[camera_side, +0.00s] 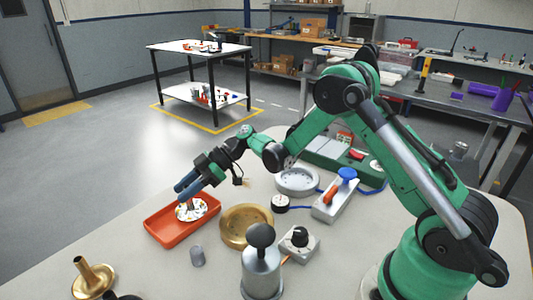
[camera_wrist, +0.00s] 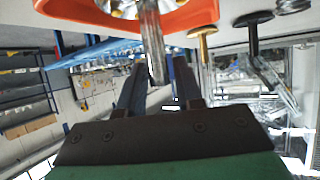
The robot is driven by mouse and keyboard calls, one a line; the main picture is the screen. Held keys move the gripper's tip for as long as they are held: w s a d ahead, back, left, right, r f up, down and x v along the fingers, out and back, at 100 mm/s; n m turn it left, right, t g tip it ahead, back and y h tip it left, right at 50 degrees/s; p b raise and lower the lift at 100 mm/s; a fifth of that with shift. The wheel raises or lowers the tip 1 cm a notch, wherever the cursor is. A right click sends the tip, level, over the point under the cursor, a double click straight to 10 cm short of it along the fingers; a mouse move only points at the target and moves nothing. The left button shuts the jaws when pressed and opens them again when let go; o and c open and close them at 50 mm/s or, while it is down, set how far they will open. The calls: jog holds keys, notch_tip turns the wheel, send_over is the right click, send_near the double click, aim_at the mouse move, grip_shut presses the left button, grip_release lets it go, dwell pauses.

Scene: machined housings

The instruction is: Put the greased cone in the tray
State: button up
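A shiny, speckled flared piece, which looks like the greased cone (camera_side: 199,210), sits with its wide end down inside the orange-red tray (camera_side: 161,232). In the wrist view, its grey stem (camera_wrist: 151,40) rises toward me, and its bright flare shows at the top edge beside the tray rim (camera_wrist: 100,22). My gripper (camera_side: 187,191) is over the tray with its blue fingers at the stem. In the wrist view, the fingers (camera_wrist: 158,72) stand on both sides of the stem. I cannot tell whether both touch it. The flare's underside is hidden.
A brass dish (camera_side: 246,226) stands right of the tray. A small grey cylinder (camera_side: 197,256) is in front of it. A brass flared piece (camera_side: 92,279) is at front left.

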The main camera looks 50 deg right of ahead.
jog(key=shift+o, duration=0.9)
jog(key=shift+r, duration=0.15)
jog(key=v, duration=1.2)
jog(key=s+a+r+m+t+h, duration=0.1)
jog(key=s+a+m+h, duration=0.1)
jog(key=s+m+h, duration=0.3)
jog(key=s+a+r+m+t+h, duration=0.1)
jog(key=s+a+r+m+h, duration=0.1)
jog(key=s+m+h, duration=0.4)
jog(key=s+m, duration=0.2)
jog(key=shift+s+m+t, duration=0.3)
jog(key=shift+a, duration=0.15)
